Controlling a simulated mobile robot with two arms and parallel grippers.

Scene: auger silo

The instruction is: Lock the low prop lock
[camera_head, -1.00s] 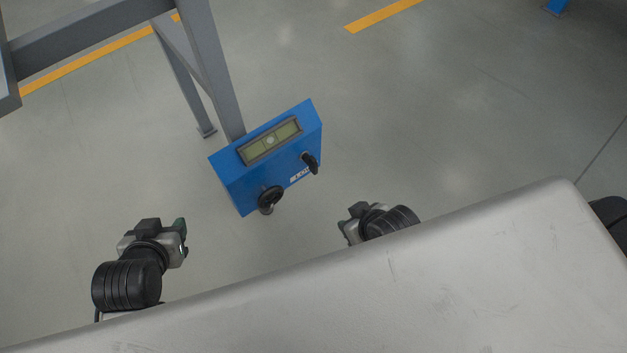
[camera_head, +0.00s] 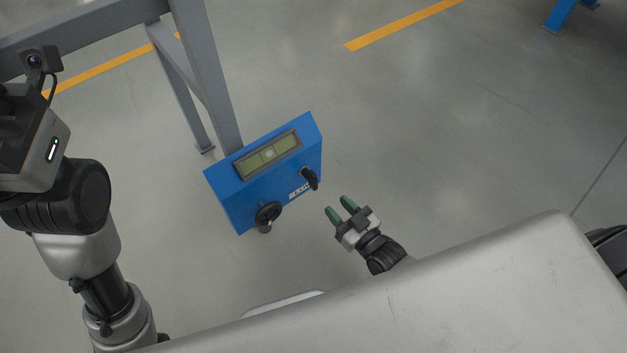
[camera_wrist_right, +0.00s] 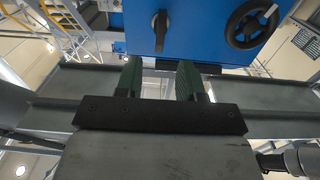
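The blue box (camera_head: 268,175) stands against the grey post. It has a black lever knob (camera_head: 309,178), which I take as the low prop lock, and a black handwheel (camera_head: 268,214). In the right wrist view the lever (camera_wrist_right: 159,31) hangs downward, with the handwheel (camera_wrist_right: 251,24) to its right. My right gripper (camera_head: 339,206) is open and empty, below and right of the lever, apart from it. In the right wrist view its green fingers (camera_wrist_right: 160,72) point toward the box, with the lever beyond the gap between them. My left arm is raised at the left; its fingers are not visible.
A level window (camera_head: 268,154) is set in the box's top. A grey frame post (camera_head: 207,75) rises behind the box, with a beam running left. My pale body covers the lower edge. The floor (camera_head: 450,120) right of the box is clear.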

